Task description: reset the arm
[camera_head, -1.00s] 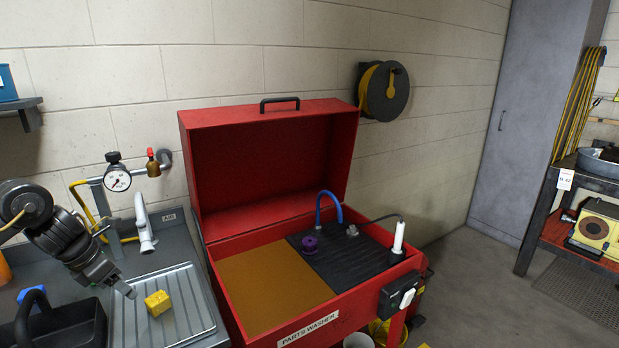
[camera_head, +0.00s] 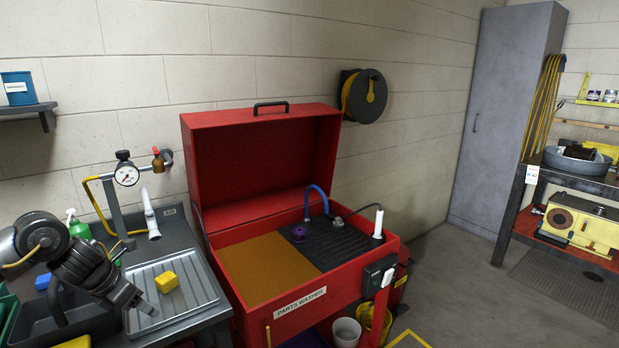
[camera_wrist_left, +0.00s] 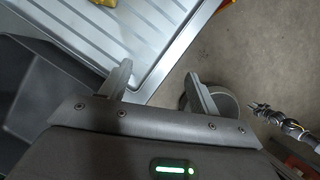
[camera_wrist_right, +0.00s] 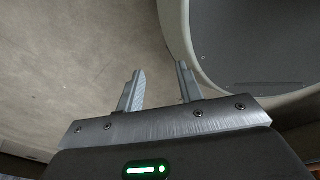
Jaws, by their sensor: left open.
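My left gripper (camera_head: 146,308) is open and empty over the left part of the ribbed grey drainboard (camera_head: 198,300). A yellow block (camera_head: 167,282) lies on the drainboard, just beyond the fingertips and apart from them. In the left wrist view the open fingers (camera_wrist_left: 158,78) have nothing between them, and the block shows only at the top edge. My right gripper (camera_wrist_right: 160,76) is outside the head view. Its own wrist view shows the fingers apart and empty above a pale floor, beside a large round-edged pale and dark shape.
A red parts washer (camera_head: 300,292) with a raised lid stands right of the drainboard. Open floor (camera_head: 450,290) lies to the right, before a workbench (camera_head: 520,210).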

